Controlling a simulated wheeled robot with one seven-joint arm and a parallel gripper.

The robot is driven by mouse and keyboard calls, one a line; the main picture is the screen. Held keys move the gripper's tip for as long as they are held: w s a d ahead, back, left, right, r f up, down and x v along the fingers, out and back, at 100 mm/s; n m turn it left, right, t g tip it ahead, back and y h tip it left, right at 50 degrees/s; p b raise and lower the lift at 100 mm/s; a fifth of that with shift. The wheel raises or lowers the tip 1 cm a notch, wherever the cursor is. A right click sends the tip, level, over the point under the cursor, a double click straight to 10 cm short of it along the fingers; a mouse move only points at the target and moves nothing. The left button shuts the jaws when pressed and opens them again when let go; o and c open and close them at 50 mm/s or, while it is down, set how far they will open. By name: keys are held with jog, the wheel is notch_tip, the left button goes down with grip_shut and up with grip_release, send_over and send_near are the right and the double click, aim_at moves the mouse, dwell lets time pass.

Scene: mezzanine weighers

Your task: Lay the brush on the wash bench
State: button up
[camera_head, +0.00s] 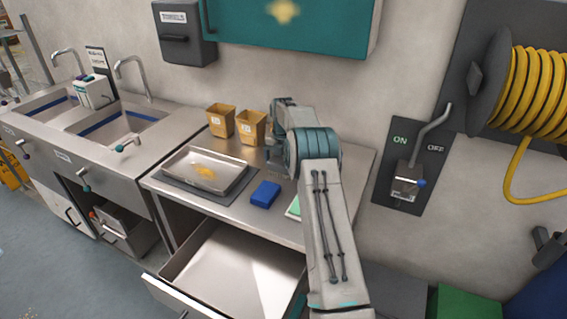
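A steel bench (222,205) stands in the middle, joined on the left to a steel sink unit (125,155) with two basins. I cannot tell which of these is the wash bench. I cannot make out a brush for certain. A small blue block (265,194) lies on the steel bench, right of a tray; no bristles or handle show on it. My gripper (274,158) is over the back right part of the bench, near the yellow tubs. My own arm hides much of it, and its fingers and anything between them are unclear.
A shallow steel tray (172,170) with a yellow patch lies on a dark mat. Two yellow tubs (221,120) stand behind it. A drawer (185,299) is pulled out below. A teal cabinet (290,30) hangs above. A pale green item (293,207) is partly behind my arm.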

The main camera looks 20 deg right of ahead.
notch_tip(320, 180, up, 11)
jog(key=shift+f, duration=0.1)
jog(key=s+a+r+m+t, duration=0.1)
jog(key=s+a+r+m, duration=0.45)
jog(key=s+r, duration=0.2)
jog(key=s+a+r+m+t, duration=0.1)
jog(key=s+a+r+m, duration=0.4)
jog(key=s+r+m, duration=0.3)
jog(key=s+a+f+m, duration=0.1)
jog(key=s+f+m, duration=0.2)
jog(key=s, duration=0.6)
jog(key=s+a+f+m+t, duration=0.1)
jog(key=s+f+m, duration=0.2)
jog(key=s+m, duration=0.3)
jog(key=s+a+f+m, duration=0.2)
jog(key=s+f+m, duration=0.1)
jog(key=s, duration=1.1)
jog(key=shift+m, duration=0.75)
jog(key=shift+w+f, duration=0.1)
